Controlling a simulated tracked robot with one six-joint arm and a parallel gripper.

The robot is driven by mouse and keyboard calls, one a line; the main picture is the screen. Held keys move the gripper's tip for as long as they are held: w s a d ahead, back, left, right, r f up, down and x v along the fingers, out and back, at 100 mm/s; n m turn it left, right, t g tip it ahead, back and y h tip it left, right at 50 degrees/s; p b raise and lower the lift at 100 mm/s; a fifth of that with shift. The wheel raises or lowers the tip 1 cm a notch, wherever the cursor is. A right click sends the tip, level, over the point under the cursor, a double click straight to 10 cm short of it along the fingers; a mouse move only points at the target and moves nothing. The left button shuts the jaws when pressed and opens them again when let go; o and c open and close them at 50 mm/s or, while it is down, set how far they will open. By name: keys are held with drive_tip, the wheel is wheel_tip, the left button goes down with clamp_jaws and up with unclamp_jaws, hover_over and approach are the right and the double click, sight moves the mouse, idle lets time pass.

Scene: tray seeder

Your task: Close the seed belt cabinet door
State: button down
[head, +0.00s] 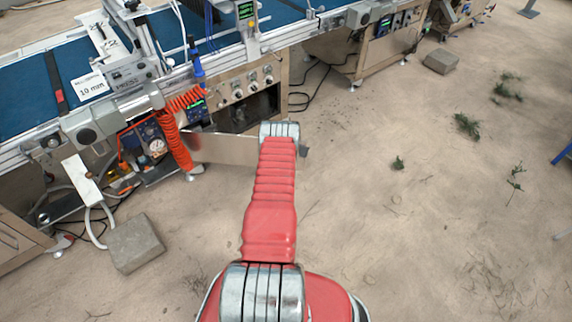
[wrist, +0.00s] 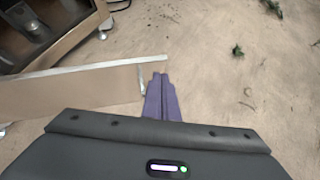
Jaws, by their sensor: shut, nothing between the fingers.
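The seed belt cabinet door (head: 222,148) stands open, a flat tan panel sticking out from the cabinet (head: 240,90) under the blue conveyor. The cabinet's front opening is dark inside. In the wrist view the door (wrist: 70,94) spans the left half, with a pale top edge and its free end near the middle. My gripper (wrist: 160,76) is shut and empty, its purple fingers just right of the door's free end. I cannot tell whether they touch it. In the head view my red arm hides most of the gripper. The cabinet (wrist: 40,32) shows at upper left in the wrist view.
A coiled orange hose (head: 172,140) hangs left of the door. A concrete block (head: 135,243) lies at lower left, another (head: 441,61) at upper right. Black cables (head: 305,85) lie right of the cabinet. The sandy floor on the right is mostly clear, with small weeds (head: 467,126).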

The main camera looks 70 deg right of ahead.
drive_tip(key=s+a+r, duration=0.1)
drive_tip(key=a+r, duration=0.5)
drive_tip(key=a, duration=0.4)
drive_tip(key=shift+s+a+r, duration=0.25)
drive_tip(key=shift+a+r, duration=0.1)
drive_tip(key=shift+a, duration=0.05)
idle(0.5)
